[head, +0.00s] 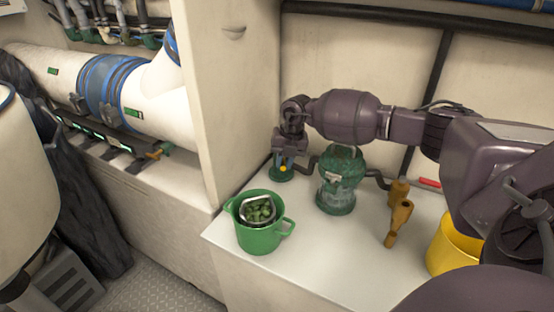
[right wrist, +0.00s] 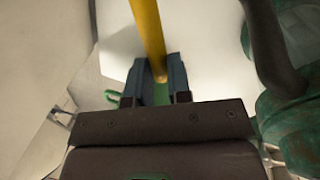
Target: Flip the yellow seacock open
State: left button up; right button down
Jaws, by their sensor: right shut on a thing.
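My right gripper (head: 284,166) reaches in from the right and points down at the back of the white counter. In the right wrist view its fingers (right wrist: 160,82) are closed around a yellow bar (right wrist: 147,32), the seacock's lever. In the head view only a small yellow tip of the lever (head: 283,168) shows at the fingers. The green seacock body (head: 281,176) sits just below, mostly hidden by the gripper. I cannot tell the lever's exact angle. My left gripper is not in view.
A green strainer (head: 341,182) with dark pipes stands right of the seacock. A green bucket (head: 262,238) holding a basket of green stuff stands in front. Bronze fittings (head: 398,212) and a yellow bucket (head: 452,250) are farther right. A bulkhead (head: 233,80) rises at left.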

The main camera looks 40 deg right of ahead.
jog(key=shift+s+d+n+g+b, duration=0.15)
jog(key=shift+s+d+n, duration=0.15)
jog(key=shift+d+n, duration=0.4)
jog(key=shift+s+d+n+g+b, duration=0.1)
jog(key=shift+s+d+n, duration=0.2)
jog(key=shift+d+n, duration=0.35)
jog(key=shift+s+d+n+g+b, duration=0.15)
jog(key=shift+s+d+n, duration=0.25)
jog(key=shift+n, duration=0.45)
jog(key=shift+w+d, duration=0.1)
jog(key=c, duration=1.1)
grip_release()
jog(key=shift+o, duration=0.2)
